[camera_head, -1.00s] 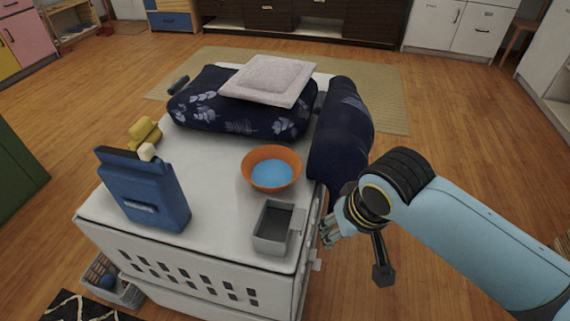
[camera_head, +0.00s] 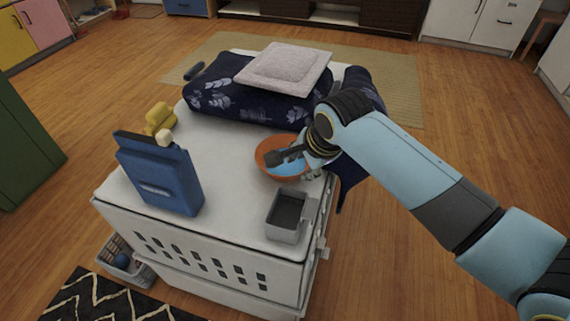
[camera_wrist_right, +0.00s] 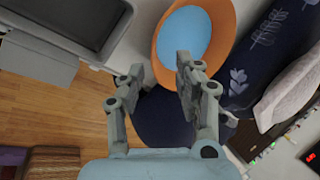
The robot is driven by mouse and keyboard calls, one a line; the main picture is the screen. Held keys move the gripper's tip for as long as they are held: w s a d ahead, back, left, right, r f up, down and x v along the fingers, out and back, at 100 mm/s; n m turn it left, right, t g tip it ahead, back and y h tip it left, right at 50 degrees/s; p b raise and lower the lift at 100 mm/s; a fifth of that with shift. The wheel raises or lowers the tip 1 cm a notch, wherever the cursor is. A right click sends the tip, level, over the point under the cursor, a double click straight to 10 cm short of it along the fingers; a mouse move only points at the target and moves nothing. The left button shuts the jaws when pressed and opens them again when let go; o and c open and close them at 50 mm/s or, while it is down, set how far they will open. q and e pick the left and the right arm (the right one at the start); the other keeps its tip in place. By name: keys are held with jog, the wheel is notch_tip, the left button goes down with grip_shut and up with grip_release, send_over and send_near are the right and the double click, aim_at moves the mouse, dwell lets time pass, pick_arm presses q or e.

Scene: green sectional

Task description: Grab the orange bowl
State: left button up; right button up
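The orange bowl (camera_head: 264,147) with a light blue inside sits on the white cabinet top (camera_head: 222,145), near its right edge. My right gripper (camera_head: 312,172) is beside the bowl's right side, and my wrist hides part of the bowl in the head view. I cannot tell whether a finger touches the rim. My left gripper is not in view.
A grey open box (camera_head: 286,216) stands in front of the bowl. A blue bag-like container (camera_head: 160,178) and a yellow item (camera_head: 160,117) are at the left. Dark blue cushions (camera_head: 250,98) with a pale pillow (camera_head: 284,68) lie behind. The cabinet top's middle is clear.

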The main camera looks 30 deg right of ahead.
aim_at(296, 175)
jog(key=shift+x, duration=0.85)
jog(key=x, duration=0.1)
jog(key=b+x, duration=0.1)
jog(key=x, duration=0.3)
jog(key=shift+s+f+b, duration=0.15)
jog(key=shift+s+b, duration=0.1)
jog(key=shift+b, duration=0.1)
grip_shut()
